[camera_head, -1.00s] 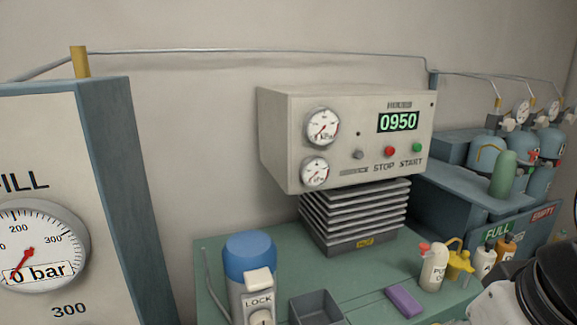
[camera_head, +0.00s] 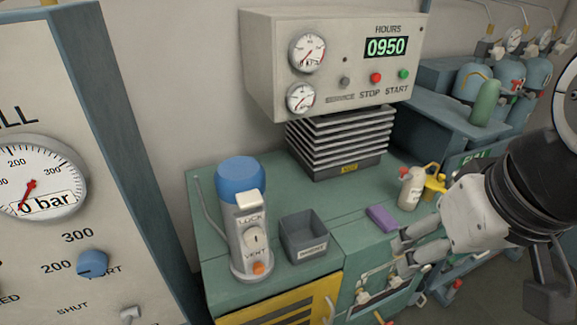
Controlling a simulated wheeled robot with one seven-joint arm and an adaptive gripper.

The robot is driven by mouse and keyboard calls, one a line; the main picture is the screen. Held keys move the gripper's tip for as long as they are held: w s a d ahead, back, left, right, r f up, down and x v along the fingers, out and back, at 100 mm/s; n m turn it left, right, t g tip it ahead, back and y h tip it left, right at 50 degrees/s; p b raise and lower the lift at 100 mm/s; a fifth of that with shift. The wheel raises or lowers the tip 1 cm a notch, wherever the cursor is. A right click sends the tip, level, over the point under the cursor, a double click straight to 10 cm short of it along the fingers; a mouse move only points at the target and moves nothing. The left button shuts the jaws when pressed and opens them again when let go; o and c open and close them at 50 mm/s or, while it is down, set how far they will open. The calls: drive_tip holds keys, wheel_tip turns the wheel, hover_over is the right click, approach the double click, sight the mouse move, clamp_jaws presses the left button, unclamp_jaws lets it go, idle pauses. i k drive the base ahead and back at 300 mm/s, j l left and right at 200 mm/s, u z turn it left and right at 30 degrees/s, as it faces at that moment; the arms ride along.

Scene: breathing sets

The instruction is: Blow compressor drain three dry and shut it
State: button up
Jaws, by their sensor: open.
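My gripper (camera_head: 402,253) is open and empty at the right, its fingers pointing left at the front edge of the green bench. Just below the fingers is a front panel (camera_head: 372,312) with small pale fittings (camera_head: 363,298) on it. My fingers hide part of this panel, and I cannot tell which fitting is drain three or whether any is open. Above the bench stands the compressor control box (camera_head: 335,75), with two gauges, a green 0950 hours display and stop and start buttons. The ribbed block (camera_head: 340,140) is under it.
On the bench are a blue-topped cylinder (camera_head: 241,180) marked LOCK and VENT, a grey open bin (camera_head: 309,238), a purple block (camera_head: 382,218) and a white bottle (camera_head: 411,188). A fill panel (camera_head: 50,120) reading 0 bar stands at left. Bare bench lies behind the bin.

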sight(427, 268)
drive_tip(key=u, duration=0.15)
drive_tip(key=z, duration=0.95)
drive_tip(key=i+j, duration=0.1)
drive_tip(key=i, duration=0.15)
drive_tip(key=k, duration=0.45)
drive_tip(key=i, duration=0.45)
drive_tip(key=z, duration=0.05)
